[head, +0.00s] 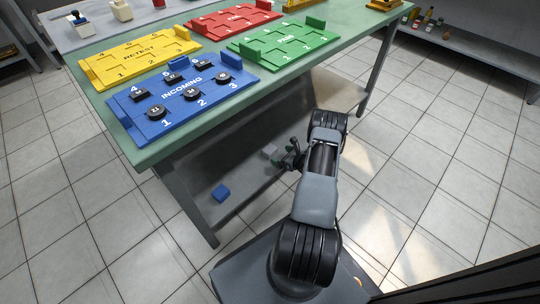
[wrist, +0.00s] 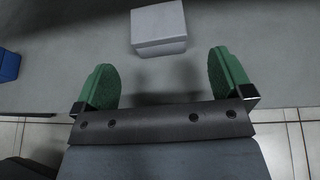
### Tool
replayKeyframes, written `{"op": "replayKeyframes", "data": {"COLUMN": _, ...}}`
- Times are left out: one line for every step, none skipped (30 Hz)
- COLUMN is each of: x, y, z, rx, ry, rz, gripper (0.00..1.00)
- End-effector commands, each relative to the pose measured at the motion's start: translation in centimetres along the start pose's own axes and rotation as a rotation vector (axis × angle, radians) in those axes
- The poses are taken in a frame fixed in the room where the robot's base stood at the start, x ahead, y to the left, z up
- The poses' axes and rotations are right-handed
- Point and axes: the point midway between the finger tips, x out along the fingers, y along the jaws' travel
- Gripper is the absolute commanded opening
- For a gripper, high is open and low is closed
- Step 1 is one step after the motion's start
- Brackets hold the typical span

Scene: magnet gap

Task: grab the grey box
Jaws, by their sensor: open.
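The grey box (wrist: 158,26) lies on the lower shelf in the wrist view, at the top centre. It sits beyond my gripper (wrist: 163,75), roughly between the lines of the two green fingers. The fingers are spread apart with nothing between them, and the box appears clear of both. In the head view the grey box (head: 270,152) shows small on the shelf, just left of my gripper (head: 292,156). My gripper is under the table's front edge there, and its fingers are too small to make out well.
A blue box (head: 221,193) lies on the lower shelf (head: 243,185), to the left. The green tabletop (head: 150,153) overhangs the shelf and carries blue, yellow, red and green trays. A table leg (head: 190,205) stands at the shelf's near left end.

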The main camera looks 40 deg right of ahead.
Motion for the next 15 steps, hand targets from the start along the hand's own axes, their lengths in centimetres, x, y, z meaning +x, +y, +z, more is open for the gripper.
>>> {"op": "replayKeyframes", "data": {"x": 0.5, "y": 0.1, "z": -0.1, "rx": -0.001, "ry": 0.0, "rz": 0.002, "gripper": 0.98}}
{"op": "replayKeyframes", "data": {"x": 0.7, "y": 0.1, "z": -0.1, "rx": -0.001, "ry": 0.0, "rz": 0.002, "gripper": 0.98}}
{"op": "replayKeyframes", "data": {"x": 0.8, "y": 0.0, "z": 0.0, "rx": -0.001, "ry": -0.001, "rz": 0.002, "gripper": 0.98}}
{"op": "replayKeyframes", "data": {"x": 0.9, "y": 0.0, "z": 0.0, "rx": 0.0, "ry": -0.001, "rz": 0.001, "gripper": 0.98}}
{"op": "replayKeyframes", "data": {"x": 1.0, "y": 0.0, "z": 0.0, "rx": 0.0, "ry": -0.001, "rz": 0.001, "gripper": 0.98}}
{"op": "replayKeyframes", "data": {"x": 1.1, "y": 0.0, "z": 0.0, "rx": 0.0, "ry": -0.001, "rz": 0.001, "gripper": 0.98}}
{"op": "replayKeyframes", "data": {"x": 1.2, "y": 0.1, "z": 0.0, "rx": 0.0, "ry": -0.001, "rz": 0.001, "gripper": 0.98}}
{"op": "replayKeyframes", "data": {"x": 1.3, "y": 0.1, "z": 0.0, "rx": 0.0, "ry": -0.001, "rz": 0.002, "gripper": 0.98}}
{"op": "replayKeyframes", "data": {"x": 1.6, "y": 0.1, "z": 0.0, "rx": -0.001, "ry": -0.001, "rz": 0.002, "gripper": 0.98}}
{"op": "replayKeyframes", "data": {"x": 1.8, "y": 0.1, "z": -0.1, "rx": -0.001, "ry": -0.001, "rz": 0.002, "gripper": 0.98}}
{"op": "replayKeyframes", "data": {"x": 2.1, "y": 0.1, "z": -0.1, "rx": -0.002, "ry": -0.001, "rz": 0.003, "gripper": 0.98}}
{"op": "replayKeyframes", "data": {"x": 2.6, "y": 0.1, "z": -0.1, "rx": -0.003, "ry": -0.001, "rz": 0.003, "gripper": 0.98}}
{"op": "replayKeyframes", "data": {"x": 2.9, "y": 0.1, "z": -0.2, "rx": -0.003, "ry": -0.001, "rz": 0.003, "gripper": 0.98}}
{"op": "replayKeyframes", "data": {"x": 3.4, "y": 0.1, "z": -0.2, "rx": -0.004, "ry": -0.001, "rz": 0.004, "gripper": 0.98}}
{"op": "replayKeyframes", "data": {"x": 4.0, "y": 0.1, "z": -0.2, "rx": -0.004, "ry": -0.001, "rz": 0.004, "gripper": 0.98}}
